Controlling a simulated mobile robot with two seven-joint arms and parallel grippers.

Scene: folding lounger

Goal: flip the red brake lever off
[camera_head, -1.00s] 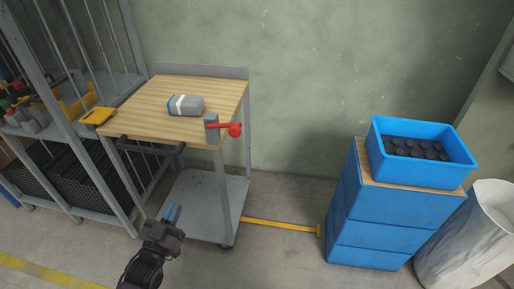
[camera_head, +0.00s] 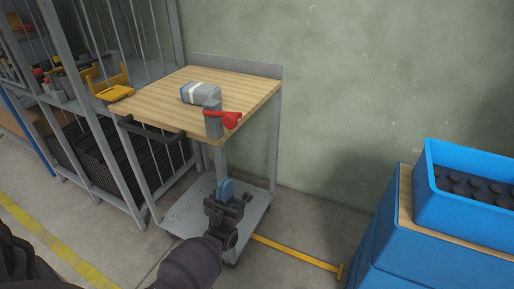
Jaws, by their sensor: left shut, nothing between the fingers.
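The red brake lever (camera_head: 226,118) sits on a grey bracket (camera_head: 213,121) at the front right corner of the wood-topped cart (camera_head: 160,112). The lever points to the right, with a thick rounded red end. My left gripper (camera_head: 225,187) is in front of the cart, below the lever and apart from it. Its blue fingertips point up towards the cart, and they are shut with nothing between them. My right gripper is not in view.
A grey boxy item with a white band (camera_head: 201,93) lies on the cart top. A shelf rack (camera_head: 100,120) stands at the left. A yellow bar (camera_head: 297,254) lies on the floor between.

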